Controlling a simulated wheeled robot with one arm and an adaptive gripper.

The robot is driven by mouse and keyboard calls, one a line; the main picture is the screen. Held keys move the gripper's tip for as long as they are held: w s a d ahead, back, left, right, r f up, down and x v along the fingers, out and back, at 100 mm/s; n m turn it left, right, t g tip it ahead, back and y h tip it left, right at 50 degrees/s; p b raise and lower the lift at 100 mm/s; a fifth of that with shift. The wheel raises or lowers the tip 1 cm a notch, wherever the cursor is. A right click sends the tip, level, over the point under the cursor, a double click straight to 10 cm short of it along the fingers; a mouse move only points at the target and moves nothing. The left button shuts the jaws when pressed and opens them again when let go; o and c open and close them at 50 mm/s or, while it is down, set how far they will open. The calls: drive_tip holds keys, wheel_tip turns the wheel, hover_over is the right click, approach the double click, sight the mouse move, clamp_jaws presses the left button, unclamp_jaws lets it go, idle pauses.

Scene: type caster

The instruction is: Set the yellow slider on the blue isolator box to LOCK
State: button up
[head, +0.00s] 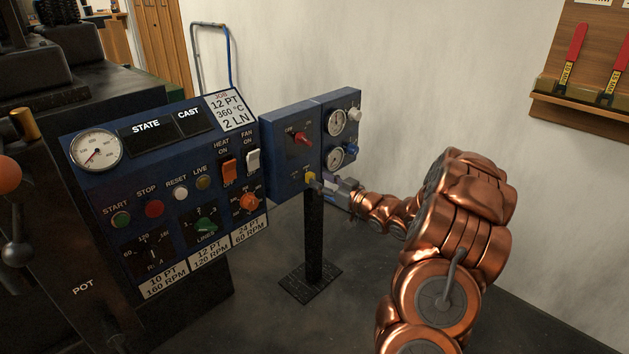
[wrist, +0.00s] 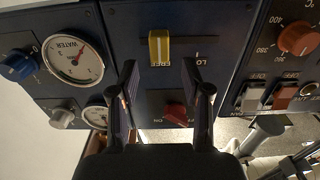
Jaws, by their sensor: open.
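The blue isolator box (head: 283,172) stands on a black post, with the yellow slider (head: 310,177) low on its front. In the wrist view, which is upside down, the yellow slider (wrist: 159,46) sits at the FREE end of its dark slot. The LOCK lettering (wrist: 203,61) is at the slot's other side, partly hidden by a finger. My gripper (head: 322,187) is close in front of the slider. In the wrist view my gripper (wrist: 159,64) is open, its fingertips apart with the slider lying beyond the gap between them. I cannot tell whether they touch it.
A red rotary switch (head: 301,138) is on the same box; it also shows between the fingers in the wrist view (wrist: 175,113). Gauges (head: 336,122) and knobs are on the panel to the right. The large control panel (head: 100,185) with switches stands at the left.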

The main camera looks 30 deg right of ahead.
sight(313, 176)
drive_tip(key=shift+b+x, duration=0.45)
drive_tip(key=shift+x, duration=1.35)
drive_tip(key=shift+c, duration=0.2)
clamp_jaws()
